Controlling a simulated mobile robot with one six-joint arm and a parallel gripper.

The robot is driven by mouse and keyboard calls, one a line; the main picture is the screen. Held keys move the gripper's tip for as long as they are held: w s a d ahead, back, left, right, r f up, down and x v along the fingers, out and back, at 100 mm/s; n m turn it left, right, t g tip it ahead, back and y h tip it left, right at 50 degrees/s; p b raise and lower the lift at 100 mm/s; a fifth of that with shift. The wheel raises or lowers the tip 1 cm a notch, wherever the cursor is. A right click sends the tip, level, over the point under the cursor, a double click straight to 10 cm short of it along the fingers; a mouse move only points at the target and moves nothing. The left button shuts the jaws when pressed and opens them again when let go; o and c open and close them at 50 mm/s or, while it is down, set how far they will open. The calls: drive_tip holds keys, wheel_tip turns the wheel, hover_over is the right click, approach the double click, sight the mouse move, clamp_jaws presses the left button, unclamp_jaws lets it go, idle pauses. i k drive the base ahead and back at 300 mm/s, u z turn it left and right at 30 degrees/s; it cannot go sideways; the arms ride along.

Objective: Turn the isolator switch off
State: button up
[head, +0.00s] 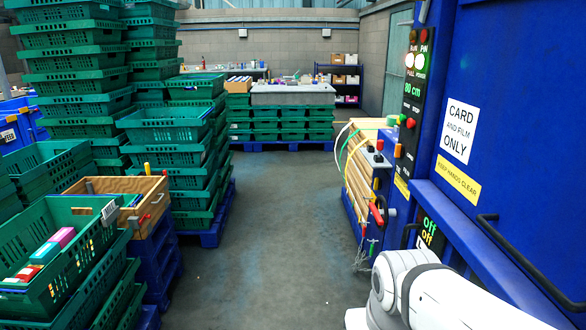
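A blue machine (485,75) fills the right side of the head view. Low on its front is a black panel (428,232) with the green word "Off" twice; its lower part is cut off behind my white arm. A red lever handle (376,214) shows to the left of it, by the baled stack. I cannot tell for certain which of these is the isolator switch or how it is set. My white arm comes in at the bottom right, in front of the machine; my gripper is not in view.
A control strip (411,90) with lit lamps and a red button runs up the machine's edge. A dark handle bar (520,260) juts from the blue front. Green crate stacks (75,100) and a wooden box (142,226) stand left. The grey floor (280,235) between is clear.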

sight(377, 185)
drive_tip(key=z, duration=0.1)
drive_tip(key=i, duration=3.6)
drive_tip(key=z, duration=0.1)
